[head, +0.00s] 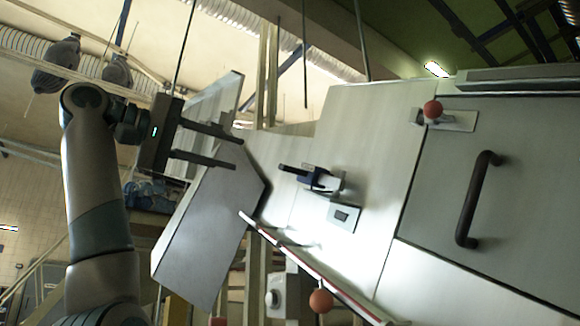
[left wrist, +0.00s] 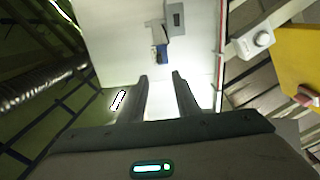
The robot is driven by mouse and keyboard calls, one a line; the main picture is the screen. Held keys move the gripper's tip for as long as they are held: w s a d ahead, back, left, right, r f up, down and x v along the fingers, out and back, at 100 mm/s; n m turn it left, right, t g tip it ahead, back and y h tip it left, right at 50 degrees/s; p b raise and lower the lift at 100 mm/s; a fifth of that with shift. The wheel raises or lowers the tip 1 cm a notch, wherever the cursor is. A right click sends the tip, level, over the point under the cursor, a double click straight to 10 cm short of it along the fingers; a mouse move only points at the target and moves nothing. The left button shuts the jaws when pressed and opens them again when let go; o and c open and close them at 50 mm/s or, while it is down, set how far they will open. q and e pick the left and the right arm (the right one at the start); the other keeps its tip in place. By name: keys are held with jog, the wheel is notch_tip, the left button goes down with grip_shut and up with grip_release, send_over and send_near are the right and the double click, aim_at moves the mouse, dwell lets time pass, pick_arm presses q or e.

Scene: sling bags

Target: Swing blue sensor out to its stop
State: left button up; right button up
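The blue sensor (head: 318,178) is a small dark blue block with a black arm reaching left, on a metal bracket on the pale panel. It also shows in the left wrist view (left wrist: 161,53), just beyond the fingertips. My left gripper (head: 239,153) is open and empty, left of the sensor, its two dark fingers pointing towards it. In the left wrist view the fingers (left wrist: 160,76) are apart, with the sensor ahead of the gap and no contact visible. My right gripper is not in view.
A grey switch plate (head: 344,216) sits just below the sensor. A red ball knob (head: 433,109) and a dark handle (head: 480,200) are to the right. An orange ball (head: 320,300) hangs below the red-edged rail. A yellow panel (left wrist: 300,60) shows in the left wrist view.

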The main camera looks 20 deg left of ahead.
aim_at(290, 170)
pick_arm(q)
jog(key=p+x, duration=0.7)
jog(key=x, duration=0.7)
jog(key=shift+r, duration=0.15)
jog(key=shift+w+d+p, duration=0.35)
jog(key=shift+w+d, duration=0.1)
jog(key=shift+w, duration=0.1)
grip_shut()
